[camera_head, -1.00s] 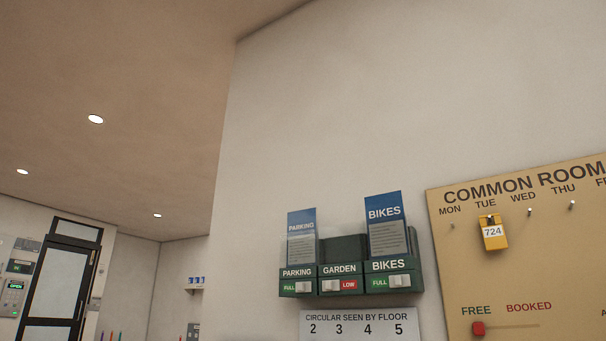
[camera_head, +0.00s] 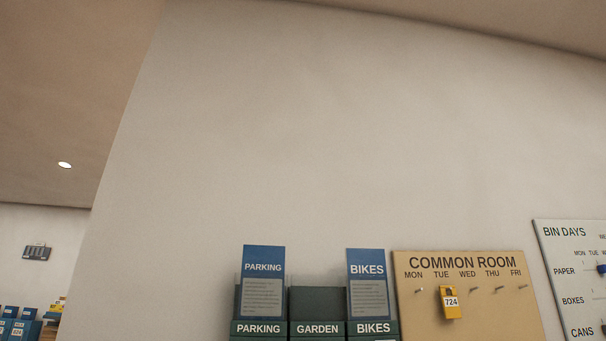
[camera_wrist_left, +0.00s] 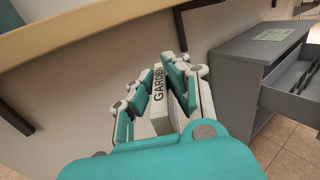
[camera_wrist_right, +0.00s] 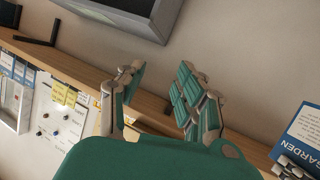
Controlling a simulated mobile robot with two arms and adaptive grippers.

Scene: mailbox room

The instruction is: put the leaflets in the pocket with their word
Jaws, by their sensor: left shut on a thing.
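In the head view the green wall rack (camera_head: 317,329) has pockets marked PARKING, GARDEN and BIKES. A blue-topped PARKING leaflet (camera_head: 263,280) stands in the left pocket and a BIKES leaflet (camera_head: 367,282) in the right one. The middle GARDEN pocket shows no leaflet. My left gripper (camera_wrist_left: 166,88) is shut on a pale piece marked GARDEN (camera_wrist_left: 158,100). A blue GARDEN leaflet (camera_wrist_right: 306,128) shows at the right edge of the right wrist view, partly cut off. My right gripper (camera_wrist_right: 155,95) is open and empty beside a wooden ledge.
A COMMON ROOM board (camera_head: 470,300) with a yellow tag hangs right of the rack, then a BIN DAYS board (camera_head: 570,280). A grey cabinet (camera_wrist_left: 235,75) with an open drawer stands right in the left wrist view. The wooden ledge (camera_wrist_right: 80,72) runs along the wall.

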